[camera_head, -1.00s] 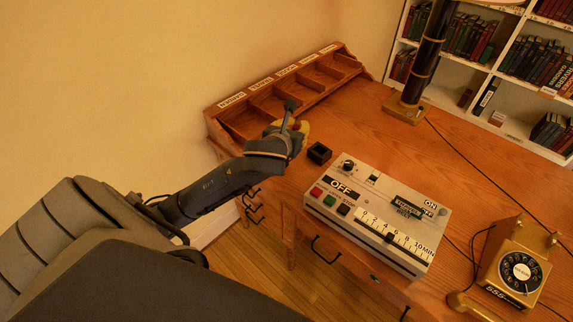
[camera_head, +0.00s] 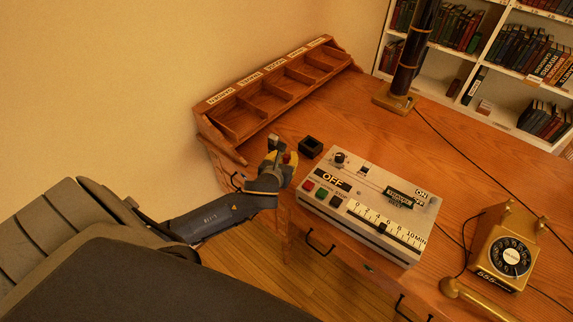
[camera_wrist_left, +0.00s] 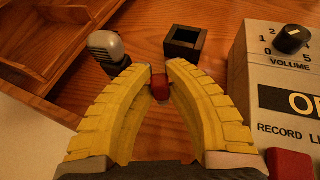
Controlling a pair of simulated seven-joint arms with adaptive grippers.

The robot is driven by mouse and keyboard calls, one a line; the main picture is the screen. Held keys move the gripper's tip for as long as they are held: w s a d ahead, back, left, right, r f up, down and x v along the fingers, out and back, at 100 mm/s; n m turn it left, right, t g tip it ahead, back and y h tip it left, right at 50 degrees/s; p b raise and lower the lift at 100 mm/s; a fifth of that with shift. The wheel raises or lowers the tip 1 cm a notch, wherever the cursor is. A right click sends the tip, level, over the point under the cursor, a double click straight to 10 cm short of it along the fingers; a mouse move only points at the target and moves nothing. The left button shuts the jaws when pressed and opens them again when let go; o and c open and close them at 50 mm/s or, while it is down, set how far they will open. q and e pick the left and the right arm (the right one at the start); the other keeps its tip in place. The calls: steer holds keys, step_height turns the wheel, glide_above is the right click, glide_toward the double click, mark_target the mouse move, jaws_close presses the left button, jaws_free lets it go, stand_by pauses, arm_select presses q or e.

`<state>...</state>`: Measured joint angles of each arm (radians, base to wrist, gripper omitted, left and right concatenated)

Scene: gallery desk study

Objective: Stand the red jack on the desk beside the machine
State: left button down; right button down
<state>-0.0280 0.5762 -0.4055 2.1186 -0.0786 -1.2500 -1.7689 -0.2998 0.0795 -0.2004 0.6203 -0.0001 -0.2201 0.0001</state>
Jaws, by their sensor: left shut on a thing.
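The red jack (camera_head: 287,158) shows as a small red piece at the tips of my left gripper (camera_head: 282,160). In the left wrist view the yellow fingers of this gripper (camera_wrist_left: 160,80) are shut on the red jack (camera_wrist_left: 159,88). Most of the jack is hidden, so I cannot tell its tilt or whether it touches the desk. The grey machine (camera_head: 368,203) lies on the desk (camera_head: 465,160), to the right of the gripper. The machine also shows at the right of the left wrist view (camera_wrist_left: 262,75). My right gripper is not in view.
A small black open box (camera_head: 310,147) stands between the gripper and the machine's back left corner. A labelled wooden compartment tray (camera_head: 280,85) lies behind. A gold telephone (camera_head: 505,250) and a dark column (camera_head: 408,65) stand on the desk. A grey-black piece (camera_wrist_left: 107,47) shows beyond the left finger.

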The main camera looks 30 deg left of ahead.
mark_target(287, 163)
arm_select(q)
steer(key=shift+f, duration=1.8)
steer(key=shift+f, duration=0.15)
steer(key=c, duration=1.4)
jaws_free()
steer(key=shift+r, duration=0.2)
steer(key=v, duration=1.2)
